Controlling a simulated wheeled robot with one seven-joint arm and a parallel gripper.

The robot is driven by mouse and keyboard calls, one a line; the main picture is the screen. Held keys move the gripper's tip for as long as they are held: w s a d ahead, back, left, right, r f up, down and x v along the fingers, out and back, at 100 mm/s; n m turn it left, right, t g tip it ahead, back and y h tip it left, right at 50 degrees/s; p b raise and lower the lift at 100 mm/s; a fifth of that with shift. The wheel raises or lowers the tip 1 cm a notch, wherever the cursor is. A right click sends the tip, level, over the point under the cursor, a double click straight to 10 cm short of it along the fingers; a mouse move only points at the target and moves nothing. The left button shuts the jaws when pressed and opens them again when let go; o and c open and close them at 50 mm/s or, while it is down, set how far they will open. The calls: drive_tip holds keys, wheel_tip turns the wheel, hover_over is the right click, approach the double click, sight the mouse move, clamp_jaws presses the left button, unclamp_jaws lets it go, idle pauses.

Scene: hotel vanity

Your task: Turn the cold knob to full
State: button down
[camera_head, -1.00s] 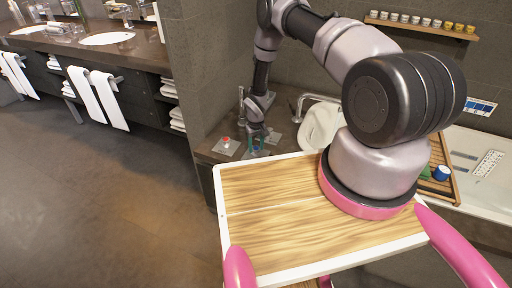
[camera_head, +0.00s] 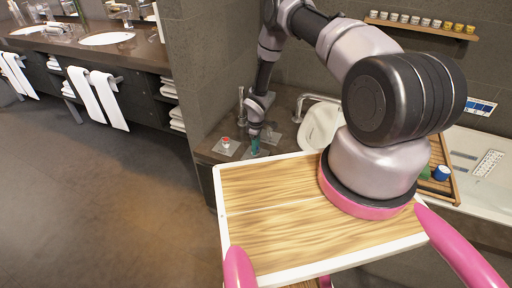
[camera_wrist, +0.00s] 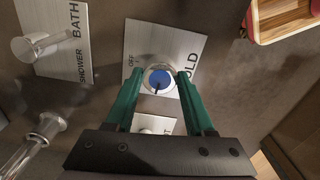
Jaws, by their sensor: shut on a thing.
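The cold knob (camera_wrist: 159,78) has a blue cap and a clear-looking rim. It stands on a silver plate (camera_wrist: 188,43) in the wrist view, with "OFF" lettered at the plate's left and "COLD" partly hidden at its right. A dark mark on the cap points towards the picture's bottom. My gripper (camera_wrist: 160,74) has its green fingers on either side of the knob and is shut on it. In the head view my gripper (camera_head: 255,147) is low over the counter, and the knob is hidden there.
A red-topped knob (camera_head: 226,141) stands on its own plate to the left. The wrist view shows a BATH/SHOWER plate with a lever (camera_wrist: 40,45), a chrome fitting (camera_wrist: 38,138) and a wooden tray (camera_wrist: 285,18). A basin (camera_head: 320,124) lies to the right.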

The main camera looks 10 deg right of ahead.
drive_tip(key=shift+n, duration=0.6)
drive_tip(key=shift+c, duration=1.3)
unclamp_jaws()
wheel_tip(320, 180, up, 11)
